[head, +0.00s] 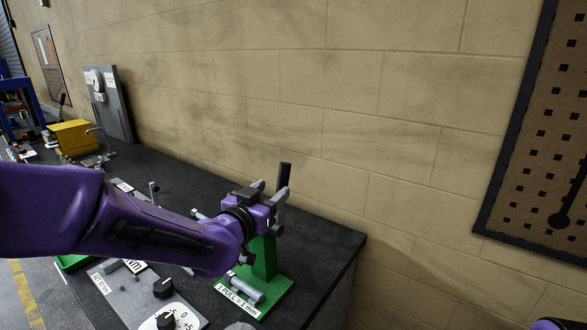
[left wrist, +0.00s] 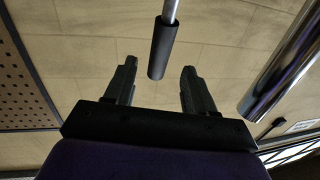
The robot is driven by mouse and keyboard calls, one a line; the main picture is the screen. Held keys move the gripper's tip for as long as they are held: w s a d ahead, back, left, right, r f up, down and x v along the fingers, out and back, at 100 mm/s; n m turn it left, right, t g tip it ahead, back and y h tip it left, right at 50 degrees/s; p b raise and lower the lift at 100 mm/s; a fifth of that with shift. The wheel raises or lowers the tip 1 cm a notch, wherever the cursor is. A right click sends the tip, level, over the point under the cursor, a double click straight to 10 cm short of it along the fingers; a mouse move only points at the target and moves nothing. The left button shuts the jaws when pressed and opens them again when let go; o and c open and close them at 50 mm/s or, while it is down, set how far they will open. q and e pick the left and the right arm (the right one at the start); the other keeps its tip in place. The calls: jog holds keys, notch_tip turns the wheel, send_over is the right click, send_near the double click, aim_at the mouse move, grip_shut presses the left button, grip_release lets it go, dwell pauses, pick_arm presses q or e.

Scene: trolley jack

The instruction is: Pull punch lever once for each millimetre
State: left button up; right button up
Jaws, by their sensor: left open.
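The punch has a green stand and base (head: 264,258), with a white label (head: 238,301) reading "1 PULL = 1 mm". Its lever ends in a black grip (head: 285,175) that stands up just behind my left gripper (head: 271,192). In the left wrist view, the black grip (left wrist: 162,50) on a thin metal rod (left wrist: 170,10) lies in the gap between the two open fingertips, touching neither. I cannot tell how deep it is between them. The arm and gripper hide part of the punch. My right gripper is not in view.
A panel with a dial (head: 164,320) and black knobs (head: 163,288) lies left of the punch. A yellow box (head: 74,137) and a grey gauge board (head: 112,104) stand farther back. The dark bench (head: 330,242) ends just right of the punch; a wall runs behind. A shiny cylinder (left wrist: 285,75) is close by.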

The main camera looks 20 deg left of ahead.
aim_at(281, 180)
pick_arm(q)
jog(key=w+p, duration=0.1)
jog(key=w+r, duration=0.1)
jog(key=w+p, duration=0.1)
jog(key=shift+w+d+r+p, duration=0.15)
jog(key=shift+d+r+p, duration=0.15)
jog(key=shift+d, duration=0.1)
jog(key=w, duration=0.1)
jog(key=w+p, duration=0.1)
jog(key=w, duration=0.1)
jog(key=w+f, duration=0.1)
jog(key=w, duration=0.1)
jog(key=shift+d, duration=0.3)
jog(key=shift+s, duration=0.1)
jog(key=shift+c, duration=0.7)
grip_shut()
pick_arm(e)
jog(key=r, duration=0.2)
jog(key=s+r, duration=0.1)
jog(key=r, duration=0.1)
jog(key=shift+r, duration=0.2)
